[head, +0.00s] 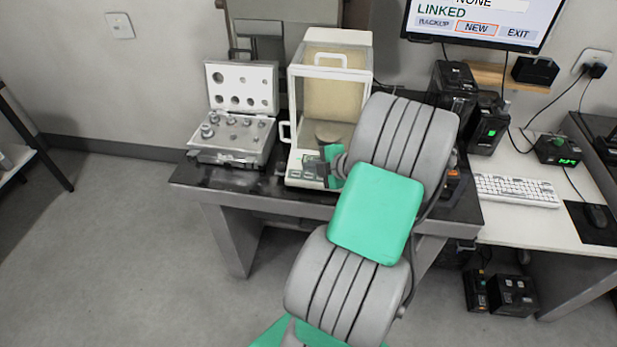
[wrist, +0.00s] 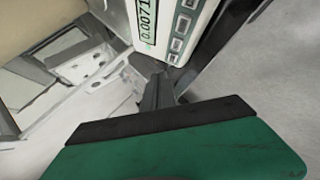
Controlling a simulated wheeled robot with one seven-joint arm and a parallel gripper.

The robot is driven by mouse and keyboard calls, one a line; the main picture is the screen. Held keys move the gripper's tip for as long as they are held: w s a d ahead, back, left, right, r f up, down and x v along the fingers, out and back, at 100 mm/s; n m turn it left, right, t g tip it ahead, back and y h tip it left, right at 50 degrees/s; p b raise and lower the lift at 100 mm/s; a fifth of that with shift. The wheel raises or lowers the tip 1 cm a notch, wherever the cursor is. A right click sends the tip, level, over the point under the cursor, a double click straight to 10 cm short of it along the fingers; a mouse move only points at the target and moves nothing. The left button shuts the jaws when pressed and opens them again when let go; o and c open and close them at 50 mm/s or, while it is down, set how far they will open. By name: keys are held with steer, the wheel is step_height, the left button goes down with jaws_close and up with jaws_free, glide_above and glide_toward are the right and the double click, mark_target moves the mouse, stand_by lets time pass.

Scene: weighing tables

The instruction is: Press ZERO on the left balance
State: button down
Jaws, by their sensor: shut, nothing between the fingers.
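The balance (head: 330,52) is a white draft-shield box with clear panes on the dark table. In the wrist view its front panel (wrist: 163,50) shows a display (wrist: 147,22) that seems to read 0.0071, beside a row of grey buttons (wrist: 182,23). The button labels are too small to read, so I cannot tell which is ZERO. My gripper (wrist: 158,76) is shut and empty, its tips close to the lower end of the button row; I cannot tell whether they touch. In the head view my arm hides the panel's right part.
An open weight case (head: 240,88) stands left of the balance on the dark table (head: 190,174). Black devices (head: 452,82), a monitor (head: 480,20) and a keyboard (head: 515,189) are to the right. The floor at left is clear.

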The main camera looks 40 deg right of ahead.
mark_target(309, 176)
steer(key=shift+w+d+f+b, duration=0.15)
steer(key=shift+d+f+b, duration=0.05)
steer(key=shift+f+b, duration=0.4)
steer(key=shift+w+d+f+b, duration=0.15)
steer(key=shift+f+b, duration=0.4)
steer(key=shift+f, duration=0.05)
steer(key=shift+w+d+f+b, duration=0.15)
steer(key=shift+d+f+b, duration=0.05)
steer(key=shift+f+b, duration=0.4)
stand_by(0.6)
steer(key=shift+d+f+b, duration=0.1)
steer(key=shift+f+b, duration=0.25)
steer(key=shift+b, duration=0.35)
steer(key=shift+w+d+f+b, duration=0.15)
steer(key=shift+f+b, duration=0.2)
steer(key=shift+b, duration=0.5)
stand_by(0.6)
steer(key=shift+s+a+r, duration=0.2)
steer(key=shift+a+r, duration=0.05)
steer(key=shift+r, duration=0.5)
